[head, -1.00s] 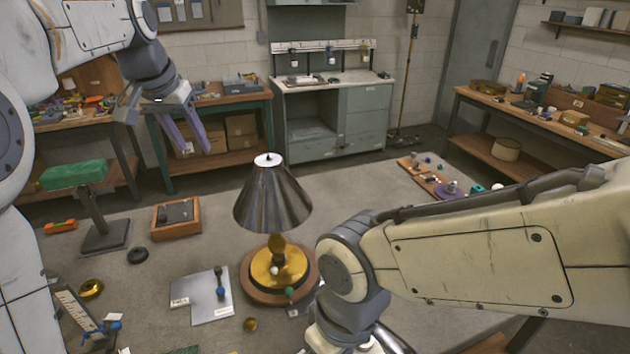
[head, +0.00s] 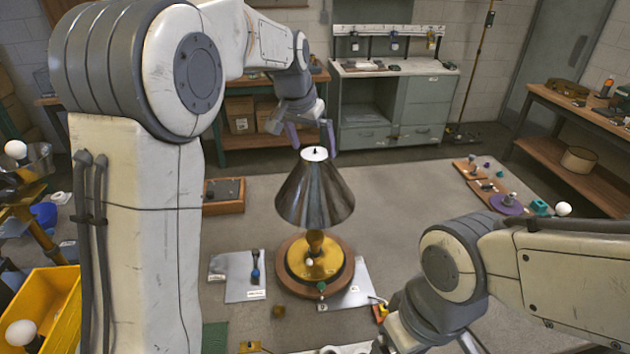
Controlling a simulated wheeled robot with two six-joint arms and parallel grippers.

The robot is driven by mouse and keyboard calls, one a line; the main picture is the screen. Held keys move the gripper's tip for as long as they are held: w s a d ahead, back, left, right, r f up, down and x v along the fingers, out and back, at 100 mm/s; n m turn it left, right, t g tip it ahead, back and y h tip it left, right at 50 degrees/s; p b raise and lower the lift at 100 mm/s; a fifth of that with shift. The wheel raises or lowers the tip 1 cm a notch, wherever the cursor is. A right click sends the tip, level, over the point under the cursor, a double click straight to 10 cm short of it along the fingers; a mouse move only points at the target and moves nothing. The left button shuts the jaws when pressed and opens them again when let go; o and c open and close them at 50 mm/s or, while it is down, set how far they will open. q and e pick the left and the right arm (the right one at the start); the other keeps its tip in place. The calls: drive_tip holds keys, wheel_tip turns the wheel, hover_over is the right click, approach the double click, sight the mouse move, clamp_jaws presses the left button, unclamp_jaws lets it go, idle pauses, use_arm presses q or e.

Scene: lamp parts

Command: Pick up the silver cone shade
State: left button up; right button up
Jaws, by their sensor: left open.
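The silver cone shade (head: 314,196) sits upright on a lamp with a bulbous brass stem (head: 315,240) and a round gold and wooden base (head: 316,268), near the middle of the head view. My left gripper (head: 313,145) is open just above and behind the shade's white top. Its purple fingers are spread to either side of the top, and I cannot tell whether they touch it. My right arm comes in at the lower right, and its gripper is not clearly visible at the bottom edge.
A wooden box with a grey insert (head: 224,193) lies left of the lamp. Light plates (head: 243,284) lie beside the base. A board with small parts (head: 487,184) lies at the right. A yellow bin (head: 50,310) stands at the lower left. Floor space right of the lamp is mostly clear.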

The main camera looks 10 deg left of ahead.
use_arm(q)
drive_tip(key=shift+x, duration=1.2)
clamp_jaws()
use_arm(e)
drive_tip(key=shift+r, duration=0.45)
